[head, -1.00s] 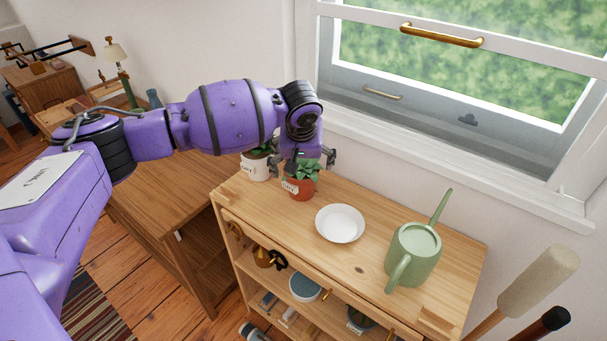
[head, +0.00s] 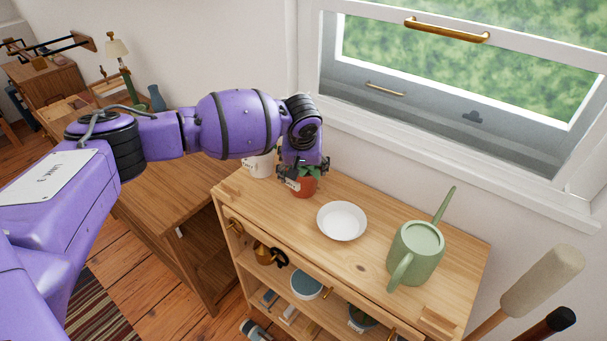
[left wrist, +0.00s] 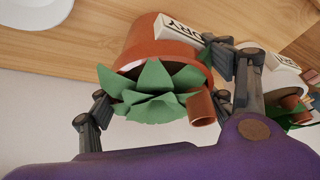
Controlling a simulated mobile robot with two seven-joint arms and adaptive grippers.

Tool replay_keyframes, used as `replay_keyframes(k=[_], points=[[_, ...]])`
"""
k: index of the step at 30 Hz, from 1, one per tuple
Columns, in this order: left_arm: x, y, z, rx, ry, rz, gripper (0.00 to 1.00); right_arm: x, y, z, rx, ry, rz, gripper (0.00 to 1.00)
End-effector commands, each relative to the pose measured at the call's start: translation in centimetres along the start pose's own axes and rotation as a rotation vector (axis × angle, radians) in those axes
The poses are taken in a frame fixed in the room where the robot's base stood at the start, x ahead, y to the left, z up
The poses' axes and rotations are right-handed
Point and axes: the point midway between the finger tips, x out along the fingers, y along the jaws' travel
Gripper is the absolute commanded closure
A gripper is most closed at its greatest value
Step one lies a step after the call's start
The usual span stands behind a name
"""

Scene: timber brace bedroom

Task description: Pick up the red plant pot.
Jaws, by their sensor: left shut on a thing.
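The red plant pot (head: 306,187), terracotta with green leaves and a pale label, stands on the wooden cabinet top near the window wall. It also shows in the left wrist view (left wrist: 148,42), with its leaves toward the camera. My left gripper (head: 303,171) reaches down over it from above and is shut on it. In the left wrist view, one finger is on each side of the rim (left wrist: 163,80), the right one beside the label. The gripper hides much of the plant in the head view. My right gripper is not in view.
A white labelled pot (head: 260,166) stands close to the left of the red pot. A white bowl (head: 342,221) and a green watering can (head: 416,252) stand to the right on the cabinet top (head: 360,267). The window sill (head: 450,170) runs behind.

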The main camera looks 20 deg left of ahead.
Motion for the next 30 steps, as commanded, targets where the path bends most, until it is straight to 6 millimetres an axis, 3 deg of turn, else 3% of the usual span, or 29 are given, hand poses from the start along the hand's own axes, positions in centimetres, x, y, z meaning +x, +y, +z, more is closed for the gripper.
replay_keyframes(k=[1,7,20,26,30], points=[[0.0,0.1,0.1,0.001,-0.002,0.000,0.55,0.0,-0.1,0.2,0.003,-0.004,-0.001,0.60],[0.0,0.1,0.1,0.002,-0.003,0.000,0.81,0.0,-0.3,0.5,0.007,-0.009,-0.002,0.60],[-1.0,0.1,-0.4,0.001,0.002,0.001,0.82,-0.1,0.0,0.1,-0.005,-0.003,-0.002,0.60],[-3.7,0.0,-1.3,0.001,0.003,0.004,0.82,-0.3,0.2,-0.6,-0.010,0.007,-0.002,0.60],[-7.5,-0.8,-0.5,0.001,0.009,0.005,0.82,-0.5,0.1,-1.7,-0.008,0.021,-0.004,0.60]])
